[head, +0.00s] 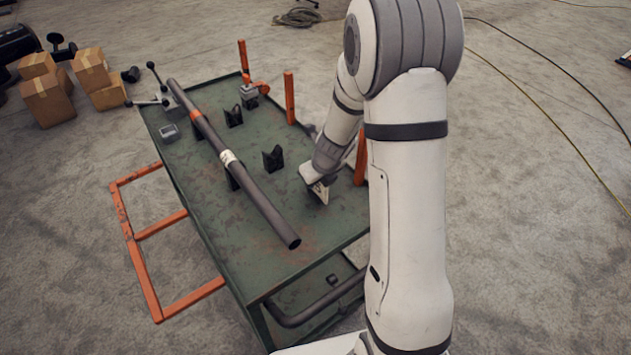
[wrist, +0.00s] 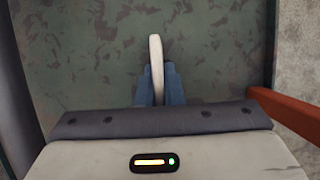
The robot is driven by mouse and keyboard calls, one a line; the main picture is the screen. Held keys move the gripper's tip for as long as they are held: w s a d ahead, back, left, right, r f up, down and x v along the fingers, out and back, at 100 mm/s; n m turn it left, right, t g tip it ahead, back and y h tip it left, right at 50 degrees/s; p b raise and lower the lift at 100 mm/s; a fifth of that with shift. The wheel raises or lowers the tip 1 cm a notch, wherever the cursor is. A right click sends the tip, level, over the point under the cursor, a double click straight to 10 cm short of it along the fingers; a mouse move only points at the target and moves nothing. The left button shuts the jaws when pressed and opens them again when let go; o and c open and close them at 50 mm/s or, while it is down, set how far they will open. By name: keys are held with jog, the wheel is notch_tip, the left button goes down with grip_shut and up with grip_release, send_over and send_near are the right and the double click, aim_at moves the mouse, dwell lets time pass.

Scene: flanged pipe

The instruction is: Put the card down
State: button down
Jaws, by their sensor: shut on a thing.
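My gripper (wrist: 157,88) shows in the wrist view with its blue fingers shut on the card (wrist: 156,58). The card is pale and thin, seen nearly edge-on, and sticks out past the fingertips over the green cart top (wrist: 90,50). In the head view my gripper (head: 319,192) is low over the right part of the cart top (head: 325,237), to the right of the pipe. My wrist hides much of the gripper there. I cannot tell whether the card touches the surface.
A long dark pipe (head: 262,203) lies across black supports on the cart. Another black V-shaped support (head: 273,159) stands left of my gripper. Orange posts (head: 289,97) rise along the cart's right edge, one close beside my wrist. The cart top's near right corner is clear.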

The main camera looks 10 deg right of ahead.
jog(key=shift+f, duration=0.2)
jog(key=c, duration=1.6)
grip_release()
jog(key=shift+r, duration=0.1)
jog(key=shift+o, duration=0.2)
